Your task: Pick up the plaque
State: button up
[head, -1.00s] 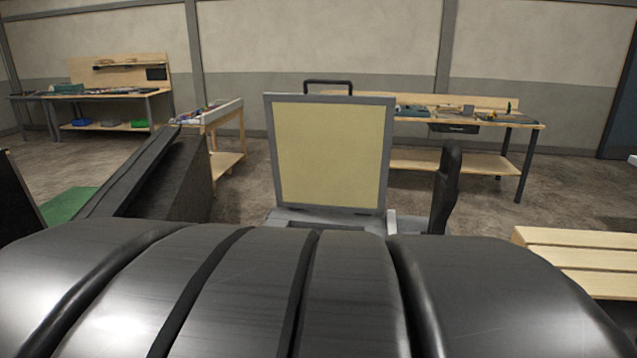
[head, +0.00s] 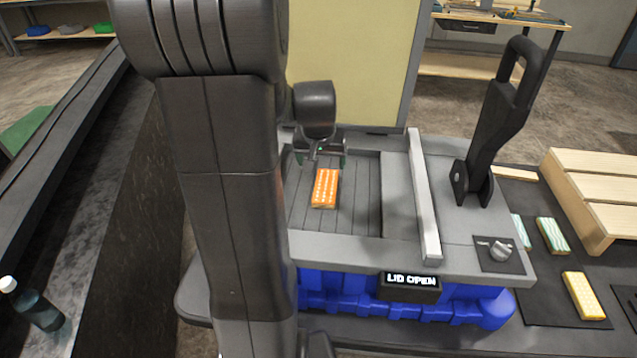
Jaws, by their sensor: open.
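An orange plaque (head: 325,189) with pale markings lies in the slatted grey recess (head: 360,205) of the console. My gripper (head: 321,161) is open and empty, with its fingers pointing down just behind the far end of the orange plaque in the head view. It appears to be above the recess floor; the exact height cannot be told. A yellow patterned plaque (head: 583,296) and a green-and-white one (head: 552,235) lie on the dark mat to the right. Another pale green one (head: 521,231) is partly hidden by the console.
The console display (head: 411,281) reads "LID OPEN", and the lid panel (head: 345,65) stands upright behind the recess. A black lever (head: 498,115) and a knob (head: 500,251) are at the right. A wooden slatted rack (head: 600,200) and a bottle (head: 36,305) flank the console.

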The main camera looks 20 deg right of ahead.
send_over(326, 185)
jog(key=s+a, duration=0.2)
jog(key=f, duration=0.5)
jog(key=shift+w+d+f, duration=0.2)
jog(key=shift+f, duration=0.1)
jog(key=shift+d+f+p, duration=0.15)
jog(key=shift+f+p, duration=0.3)
jog(key=shift+f, duration=0.05)
jog(key=shift+s+p+x, duration=0.15)
jog(key=shift+p+x, duration=0.1)
jog(key=shift+x, duration=0.8)
jog(key=shift+s+p+x, duration=0.15)
jog(key=shift+p+x, duration=0.05)
jog(key=shift+x, duration=0.85)
jog(key=shift+d, duration=0.15)
jog(key=c, duration=1.2)
